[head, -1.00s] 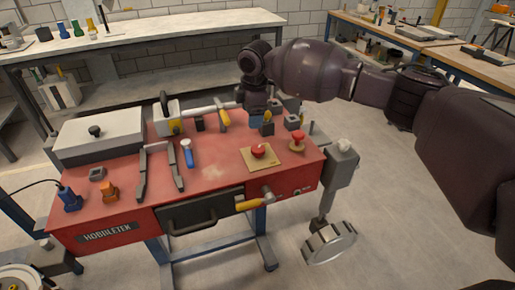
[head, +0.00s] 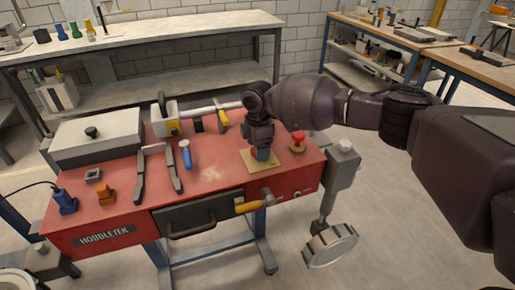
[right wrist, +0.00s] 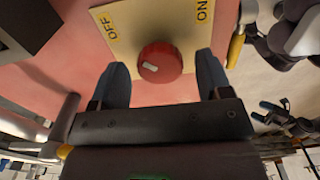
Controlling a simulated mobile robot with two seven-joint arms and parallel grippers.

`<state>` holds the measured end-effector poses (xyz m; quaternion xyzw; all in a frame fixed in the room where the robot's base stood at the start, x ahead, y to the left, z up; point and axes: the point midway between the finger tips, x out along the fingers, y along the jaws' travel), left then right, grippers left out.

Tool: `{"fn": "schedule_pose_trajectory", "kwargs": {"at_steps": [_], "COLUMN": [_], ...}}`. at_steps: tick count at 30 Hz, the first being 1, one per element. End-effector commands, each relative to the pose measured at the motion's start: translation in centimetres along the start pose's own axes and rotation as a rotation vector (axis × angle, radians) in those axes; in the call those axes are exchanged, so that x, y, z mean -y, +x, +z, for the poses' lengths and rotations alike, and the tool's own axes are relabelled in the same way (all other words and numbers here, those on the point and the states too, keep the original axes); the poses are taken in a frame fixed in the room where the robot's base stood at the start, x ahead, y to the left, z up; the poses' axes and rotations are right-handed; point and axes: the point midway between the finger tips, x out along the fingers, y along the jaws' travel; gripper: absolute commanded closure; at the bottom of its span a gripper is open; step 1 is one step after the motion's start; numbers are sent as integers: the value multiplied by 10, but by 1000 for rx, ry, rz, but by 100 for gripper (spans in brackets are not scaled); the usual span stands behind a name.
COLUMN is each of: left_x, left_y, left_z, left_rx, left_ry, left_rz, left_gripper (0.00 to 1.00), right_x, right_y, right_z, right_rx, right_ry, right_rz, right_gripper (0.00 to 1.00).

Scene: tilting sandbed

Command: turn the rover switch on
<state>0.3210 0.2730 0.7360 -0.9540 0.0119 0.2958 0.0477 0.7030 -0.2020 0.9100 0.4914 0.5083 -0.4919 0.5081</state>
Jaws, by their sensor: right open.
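The rover switch is a red round knob (right wrist: 160,62) on a pale yellow plate (right wrist: 130,25) marked OFF and ON. In the right wrist view its white mark points towards the left, the OFF side. In the head view the plate (head: 247,160) lies on the red bench top, and my gripper mostly hides the knob. My right gripper (right wrist: 165,78) is open, with one blue-grey fingertip on each side of the knob; I cannot tell if they touch it. It also shows in the head view (head: 262,153), pointing down over the plate. My left gripper is not in view.
A red mushroom-shaped button (head: 298,140) stands right of the plate. A yellow-handled lever (head: 252,206) sticks out at the bench front. A blue-handled tool (head: 186,155) and dark tongs-like bars (head: 140,175) lie left. The bench top (head: 215,180) near the plate is clear.

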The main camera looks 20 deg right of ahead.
Motion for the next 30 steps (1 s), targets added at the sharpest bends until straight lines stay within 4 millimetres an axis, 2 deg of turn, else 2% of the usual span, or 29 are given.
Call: {"fn": "schedule_pose_trajectory", "kwargs": {"at_steps": [3, 12, 21, 30], "left_x": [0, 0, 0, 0], "left_y": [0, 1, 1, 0], "left_z": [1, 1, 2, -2], "left_rx": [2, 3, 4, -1], "left_ry": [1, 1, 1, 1], "left_rz": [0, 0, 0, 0], "left_gripper": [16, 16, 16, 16], "right_x": [0, 0, 0, 0], "right_y": [6, 6, 6, 4], "right_z": [0, 0, 0, -1], "right_rx": [1, 0, 0, -1], "right_ry": [0, 0, 0, 35], "right_rz": [0, 1, 1, 2], "right_gripper": [29, 30, 76, 78]}}
